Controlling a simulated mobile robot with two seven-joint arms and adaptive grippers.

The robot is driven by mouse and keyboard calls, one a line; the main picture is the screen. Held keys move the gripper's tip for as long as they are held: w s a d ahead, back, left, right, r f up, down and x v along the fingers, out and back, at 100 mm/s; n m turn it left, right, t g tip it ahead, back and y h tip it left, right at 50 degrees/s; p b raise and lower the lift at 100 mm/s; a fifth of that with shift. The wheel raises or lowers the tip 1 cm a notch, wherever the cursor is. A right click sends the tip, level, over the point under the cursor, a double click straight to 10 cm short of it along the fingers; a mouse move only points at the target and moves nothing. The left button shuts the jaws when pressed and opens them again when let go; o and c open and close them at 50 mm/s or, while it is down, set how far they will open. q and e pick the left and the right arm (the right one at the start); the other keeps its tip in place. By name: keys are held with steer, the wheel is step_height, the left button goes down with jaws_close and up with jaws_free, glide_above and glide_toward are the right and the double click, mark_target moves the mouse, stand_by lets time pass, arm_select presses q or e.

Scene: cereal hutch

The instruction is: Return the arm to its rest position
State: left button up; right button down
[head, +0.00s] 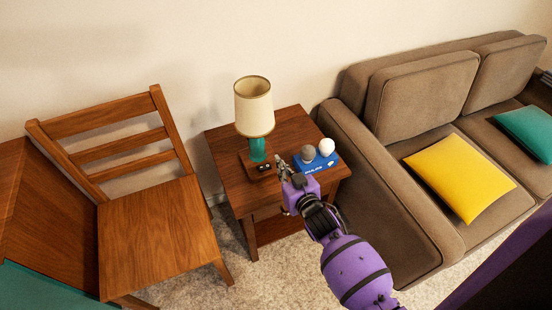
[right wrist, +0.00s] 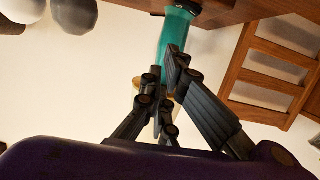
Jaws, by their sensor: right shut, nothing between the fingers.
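My right gripper (head: 281,162) is over the wooden side table (head: 222,155), in front of the lamp and left of the blue box. Its fingers are shut and hold nothing. In the right wrist view the shut fingers (right wrist: 168,90) point toward the lamp's teal base (right wrist: 178,30), which is behind them. My purple right arm reaches in from the lower right of the head view. My left gripper does not show.
The table carries a lamp (head: 254,105), a blue box (head: 318,163), a grey ball (head: 308,153), a white ball (head: 326,146) and a small dark object (head: 263,167). A wooden chair (head: 150,230) stands left. A brown sofa (head: 385,205) with a yellow cushion (head: 458,177) stands right.

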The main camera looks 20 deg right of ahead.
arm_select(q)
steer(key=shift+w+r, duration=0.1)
arm_select(e)
steer(key=shift+v, duration=0.85)
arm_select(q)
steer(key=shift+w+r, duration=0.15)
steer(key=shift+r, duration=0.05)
